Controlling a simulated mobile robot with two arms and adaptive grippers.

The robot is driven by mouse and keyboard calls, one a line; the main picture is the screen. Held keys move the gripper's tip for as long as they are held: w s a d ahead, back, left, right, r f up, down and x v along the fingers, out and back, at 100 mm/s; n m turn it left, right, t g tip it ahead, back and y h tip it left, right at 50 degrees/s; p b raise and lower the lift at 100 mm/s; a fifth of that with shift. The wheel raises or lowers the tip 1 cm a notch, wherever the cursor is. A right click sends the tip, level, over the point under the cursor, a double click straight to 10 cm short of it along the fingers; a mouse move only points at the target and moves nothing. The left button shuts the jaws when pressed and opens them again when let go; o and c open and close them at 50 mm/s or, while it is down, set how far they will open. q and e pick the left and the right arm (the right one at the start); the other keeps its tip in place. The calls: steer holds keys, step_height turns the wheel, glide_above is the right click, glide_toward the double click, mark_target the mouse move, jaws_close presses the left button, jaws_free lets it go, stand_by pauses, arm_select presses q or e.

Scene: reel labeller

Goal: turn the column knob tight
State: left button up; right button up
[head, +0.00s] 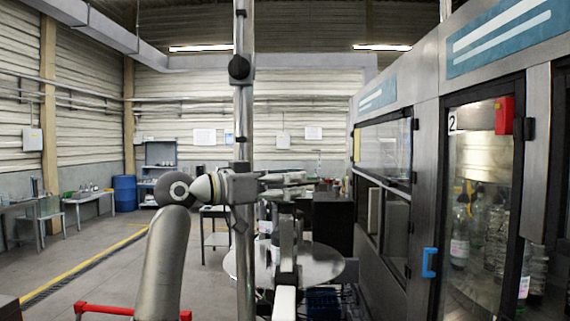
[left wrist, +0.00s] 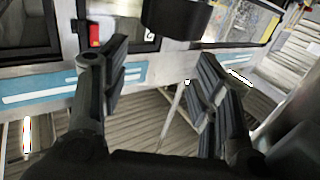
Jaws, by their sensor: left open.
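A round black knob (head: 239,68) sits on a clamp high on the upright metal column (head: 243,120) in the head view. My left gripper (head: 303,184) crosses the column's line well below this knob and points right, its fingers apart and empty. The left wrist view also shows the open left gripper (left wrist: 162,58), with nothing between its fingers. A dark rounded part (left wrist: 176,16) shows at the top of that view; I cannot tell what it is. My right gripper does not show clearly.
A round metal table (head: 318,265) stands behind the column. The bottling machine (head: 425,170), with a red box (head: 504,115) and a blue handle (head: 429,262), fills the right side. A blue barrel (head: 124,195) stands far back. The floor at left is mostly clear.

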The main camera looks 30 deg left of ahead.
mark_target(285, 201)
arm_select(q)
steer(key=shift+r, duration=2.6)
steer(key=shift+f, duration=0.15)
